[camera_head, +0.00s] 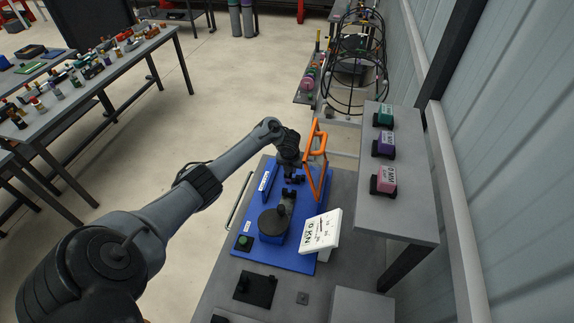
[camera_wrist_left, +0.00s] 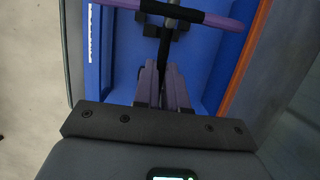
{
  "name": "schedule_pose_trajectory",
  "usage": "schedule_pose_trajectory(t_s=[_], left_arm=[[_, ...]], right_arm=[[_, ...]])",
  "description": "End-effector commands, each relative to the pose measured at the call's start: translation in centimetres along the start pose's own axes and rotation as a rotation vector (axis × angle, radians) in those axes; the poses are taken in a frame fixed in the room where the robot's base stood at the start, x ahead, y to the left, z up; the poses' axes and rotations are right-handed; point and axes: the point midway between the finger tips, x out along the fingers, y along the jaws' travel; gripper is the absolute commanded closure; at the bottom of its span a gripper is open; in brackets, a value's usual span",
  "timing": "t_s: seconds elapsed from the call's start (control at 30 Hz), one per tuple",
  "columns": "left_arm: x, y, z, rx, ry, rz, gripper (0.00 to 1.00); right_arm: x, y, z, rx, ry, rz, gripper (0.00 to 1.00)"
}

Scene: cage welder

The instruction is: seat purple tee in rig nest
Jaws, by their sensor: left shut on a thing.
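The purple tee (camera_wrist_left: 222,21) shows in the left wrist view as a bar across the top, with a black piece around its middle and a stem running down toward my jaws. My left gripper (camera_wrist_left: 163,88) is shut on the stem. In the head view my left gripper (camera_head: 290,172) is over the far part of the blue rig (camera_head: 297,256), beside its orange frame (camera_head: 315,143). The tee is too small to make out there. The black piece partly covers the bar, and I cannot tell whether it belongs to the nest or whether the tee is seated. My right gripper is not in view.
A white display (camera_head: 320,232) reading 0 KN stands at the rig's right. A round black part (camera_head: 273,222) and green button (camera_head: 244,241) sit nearer. A grey shelf (camera_head: 405,215) at right holds teal, purple and pink labelled blocks. A wire cage (camera_head: 362,45) stands behind.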

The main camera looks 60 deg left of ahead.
Motion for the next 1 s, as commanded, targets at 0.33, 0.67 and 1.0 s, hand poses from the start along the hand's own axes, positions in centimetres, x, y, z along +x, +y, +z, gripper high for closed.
schedule_pose_trajectory(t_s=[0.33,0.67,1.0], left_arm=[[-0.1,0.0,0.1,0.001,0.0,-0.001,1.0],[1.8,0.0,-0.6,0.001,0.001,-0.002,1.0],[4.6,0.1,-1.4,0.001,0.002,-0.002,1.0]], right_arm=[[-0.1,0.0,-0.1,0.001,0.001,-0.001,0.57],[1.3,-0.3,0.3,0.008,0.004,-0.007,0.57],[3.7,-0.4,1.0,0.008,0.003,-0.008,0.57]])
